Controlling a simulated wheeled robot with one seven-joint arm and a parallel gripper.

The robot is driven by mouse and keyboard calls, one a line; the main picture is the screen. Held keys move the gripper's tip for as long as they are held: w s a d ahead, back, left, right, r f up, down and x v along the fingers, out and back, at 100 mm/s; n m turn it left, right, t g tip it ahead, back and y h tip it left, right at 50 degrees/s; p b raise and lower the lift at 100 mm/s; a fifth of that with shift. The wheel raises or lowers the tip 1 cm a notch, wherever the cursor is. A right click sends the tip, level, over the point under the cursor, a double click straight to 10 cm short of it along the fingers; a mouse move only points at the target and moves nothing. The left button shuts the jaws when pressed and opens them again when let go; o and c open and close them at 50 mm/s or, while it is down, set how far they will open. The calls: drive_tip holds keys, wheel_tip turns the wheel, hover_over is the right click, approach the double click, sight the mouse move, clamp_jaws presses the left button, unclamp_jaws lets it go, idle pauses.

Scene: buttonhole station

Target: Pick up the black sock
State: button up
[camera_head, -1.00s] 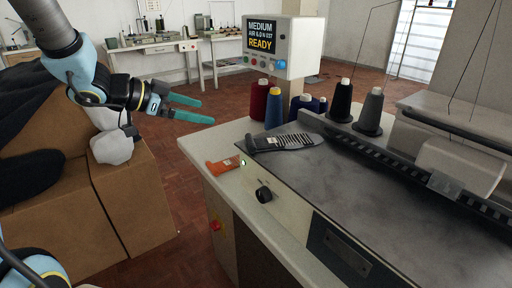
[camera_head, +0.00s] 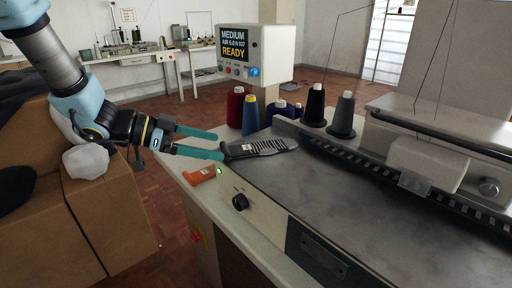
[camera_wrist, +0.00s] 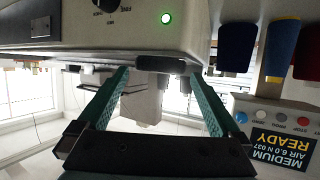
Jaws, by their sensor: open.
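My gripper (camera_head: 219,145) has teal fingers, open and empty, pointing right at the sock's left end. The fingertips are close to that end; whether they touch it I cannot tell. In the wrist view the open fingers (camera_wrist: 165,90) point at the machine's edge, and the sock cannot be made out clearly there.
An orange tool-like item (camera_head: 201,175) lies on the pale ledge below my fingers. A red cone (camera_head: 235,107) and a blue cone (camera_head: 250,117) stand behind the sock. The control box (camera_head: 255,52) reads READY. Cardboard boxes (camera_head: 105,210) stand left.

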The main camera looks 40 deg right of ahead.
drive_tip(key=shift+x, duration=1.25)
drive_tip(key=c, duration=1.1)
drive_tip(key=shift+o, duration=0.2)
drive_tip(key=shift+r, duration=0.1)
